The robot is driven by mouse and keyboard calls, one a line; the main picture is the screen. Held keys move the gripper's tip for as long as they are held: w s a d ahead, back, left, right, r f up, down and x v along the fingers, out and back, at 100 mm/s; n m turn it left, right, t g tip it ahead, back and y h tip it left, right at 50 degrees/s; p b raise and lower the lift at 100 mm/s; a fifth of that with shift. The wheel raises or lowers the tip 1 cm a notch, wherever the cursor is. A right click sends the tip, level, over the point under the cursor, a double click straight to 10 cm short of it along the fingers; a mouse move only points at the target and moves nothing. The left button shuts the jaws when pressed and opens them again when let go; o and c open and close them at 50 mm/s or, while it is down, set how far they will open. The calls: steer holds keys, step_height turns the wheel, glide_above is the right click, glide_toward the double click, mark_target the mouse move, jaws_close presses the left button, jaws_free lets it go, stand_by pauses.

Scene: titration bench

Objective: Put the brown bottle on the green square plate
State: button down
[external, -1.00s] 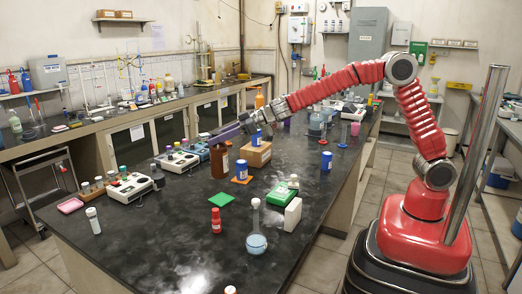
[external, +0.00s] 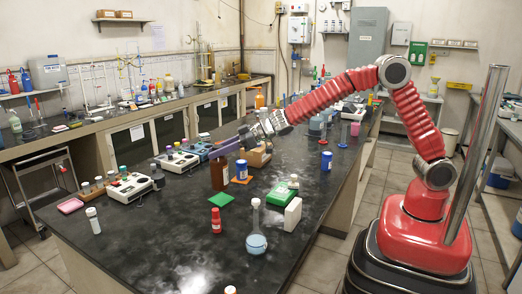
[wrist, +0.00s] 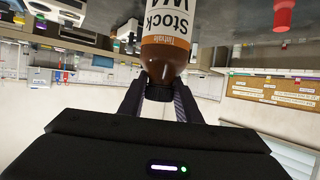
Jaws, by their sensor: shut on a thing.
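The brown bottle (external: 219,175) is upright in the external view, just behind the green square plate (external: 221,200). Its base appears a little behind the plate's far edge; whether it touches the bench is unclear. My gripper (external: 222,149) is shut on the bottle's top from above. In the wrist view, the two fingers (wrist: 160,98) close around the neck and dark cap of the bottle (wrist: 163,58), whose white label reads "Stock". The plate lies flat and bare on the dark bench; I cannot make it out in the wrist view.
A small container on an orange square (external: 241,180) stands close right of the bottle, with a cardboard box (external: 259,157) behind. A red bottle (external: 216,221) and a blue-liquid flask (external: 256,242) stand in front.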

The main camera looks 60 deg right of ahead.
mark_target(220, 162)
steer(key=shift+f, duration=0.35)
steer(key=shift+f, duration=2.15)
steer(key=c, duration=1.3)
jaws_free()
steer(key=shift+s+d+r, duration=0.2)
steer(key=shift+s+d, duration=0.05)
steer(key=shift+s, duration=0.05)
steer(key=v, duration=1.1)
